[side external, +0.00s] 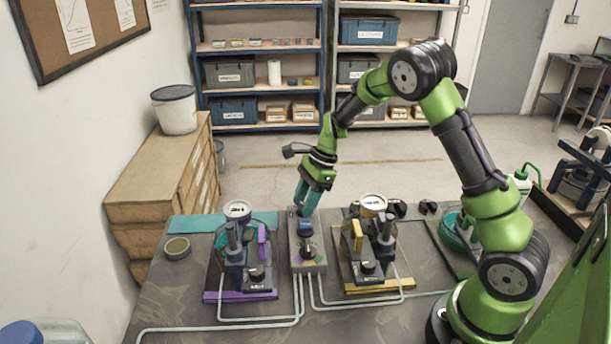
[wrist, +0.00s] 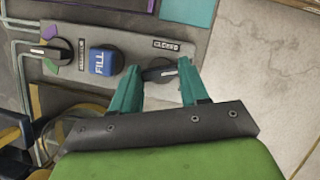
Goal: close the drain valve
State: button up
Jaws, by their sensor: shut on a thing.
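The control panel (side external: 309,266) is a grey box in the middle of the bench. In the wrist view the panel (wrist: 120,20) carries a black lever knob (wrist: 158,73) with a white mark near its right end. A small label (wrist: 167,45), which seems to read CLOSED, sits just above this knob. My gripper (wrist: 158,85) has its teal fingers on either side of the knob and is shut on it. In the side view my gripper (side external: 303,208) reaches down to the panel's far end and hides the knob. No lettering naming the drain valve is readable.
A blue FILL button (wrist: 103,60) sits close left of my fingers. Another black knob (wrist: 46,52) lies farther left. Machines with gauges stand on both sides, on purple (side external: 240,296) and yellow (side external: 372,285) bases. Pale pipes run along the bench front.

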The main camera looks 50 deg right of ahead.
jog(key=n+g, duration=0.1)
jog(key=n, duration=0.2)
jog(key=n+g, duration=0.1)
jog(key=n, duration=0.3)
jog(key=shift+w+g+y, duration=0.2)
jog(key=shift+g+y, duration=0.1)
jog(key=n+g, duration=0.1)
jog(key=n, duration=0.2)
jog(key=n+g+h, duration=0.1)
jog(key=n, duration=0.2)
jog(key=shift+w+n, duration=0.1)
jog(key=shift+n, duration=0.2)
jog(key=shift+g, duration=0.3)
jog(key=o, duration=1.1)
jog(key=shift+a+h, duration=0.1)
jog(key=shift+h, duration=0.2)
jog(key=shift+c, duration=0.2)
jog(key=v, duration=1.7)
